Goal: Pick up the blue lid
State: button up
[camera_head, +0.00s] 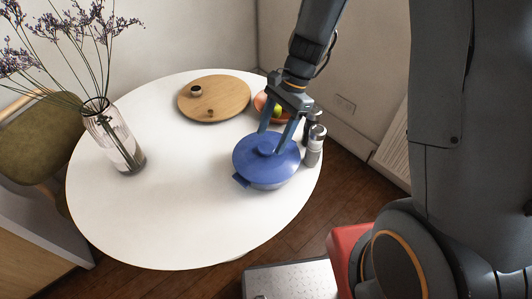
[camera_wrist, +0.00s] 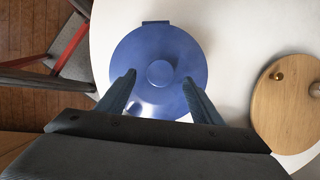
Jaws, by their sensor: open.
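The blue lid (camera_head: 258,160) sits on a blue pot (camera_head: 266,184) near the right edge of the white round table. The lid has a round knob at its centre. It also shows in the wrist view (camera_wrist: 158,45), with the knob (camera_wrist: 160,73) ahead of and between my fingertips. My gripper (camera_head: 277,138) is open over the lid, one finger on each side of the knob's line; it also shows in the wrist view (camera_wrist: 158,82). I cannot tell whether the fingertips touch the lid. Most of the pot is hidden under the lid in the wrist view.
Grey-topped shakers (camera_head: 314,148) stand close to the pot's right. A bowl with fruit (camera_head: 261,101) is behind my gripper. A round wooden board (camera_head: 228,96) holds small items. A glass vase (camera_head: 118,146) stands left. The table's (camera_head: 165,220) front left is clear.

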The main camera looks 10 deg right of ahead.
aim_at(268, 147)
jog(key=shift+p+x, duration=0.3)
jog(key=shift+x, duration=1.2)
jog(key=c, duration=1.4)
jog(key=shift+o, duration=0.2)
jog(key=shift+r, duration=0.1)
